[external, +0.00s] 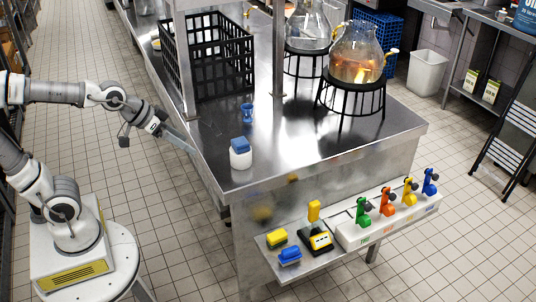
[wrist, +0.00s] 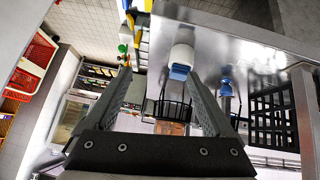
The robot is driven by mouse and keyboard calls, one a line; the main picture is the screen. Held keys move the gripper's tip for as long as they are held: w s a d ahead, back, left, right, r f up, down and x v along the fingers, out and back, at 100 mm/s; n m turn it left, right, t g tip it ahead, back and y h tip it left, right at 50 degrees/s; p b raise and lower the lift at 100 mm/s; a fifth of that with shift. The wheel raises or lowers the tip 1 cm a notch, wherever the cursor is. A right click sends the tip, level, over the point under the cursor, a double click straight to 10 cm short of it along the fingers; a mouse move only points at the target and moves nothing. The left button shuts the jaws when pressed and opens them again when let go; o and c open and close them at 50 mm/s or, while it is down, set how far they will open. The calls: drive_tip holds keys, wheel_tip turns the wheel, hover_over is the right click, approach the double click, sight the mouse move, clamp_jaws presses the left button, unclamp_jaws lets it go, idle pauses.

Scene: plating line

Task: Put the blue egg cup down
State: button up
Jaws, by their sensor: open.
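The blue egg cup (external: 247,112) stands upright on the steel counter (external: 290,165), behind the white jar with a blue lid (external: 240,155). My gripper (external: 181,140) is at the counter's left edge, apart from the cup and to its left. In the wrist view my gripper (wrist: 160,76) has its two fingers spread with nothing held. There the blue egg cup (wrist: 226,88) shows just right of the right finger, outside the jaws. The white jar (wrist: 182,54) shows beyond the fingertips.
A black crate (external: 207,55) stands behind the cup, beside a steel post (external: 183,60). Two glass jugs (external: 357,52) sit on black stands at the back right. A shelf of coloured dispensers (external: 388,208) runs along the front. The counter's front right is clear.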

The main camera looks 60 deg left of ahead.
drive_tip(key=s+f+m+g, duration=0.1)
drive_tip(key=s+g, duration=0.1)
drive_tip(key=s, duration=1)
drive_tip(key=shift+f+g+y, duration=0.15)
drive_tip(key=shift+g+y, duration=0.15)
drive_tip(key=shift+y, duration=0.1)
drive_tip(key=shift+s+a, duration=0.1)
wheel_tip(320, 180, up, 10)
drive_tip(key=p, duration=0.9)
drive_tip(key=shift+f, duration=0.2)
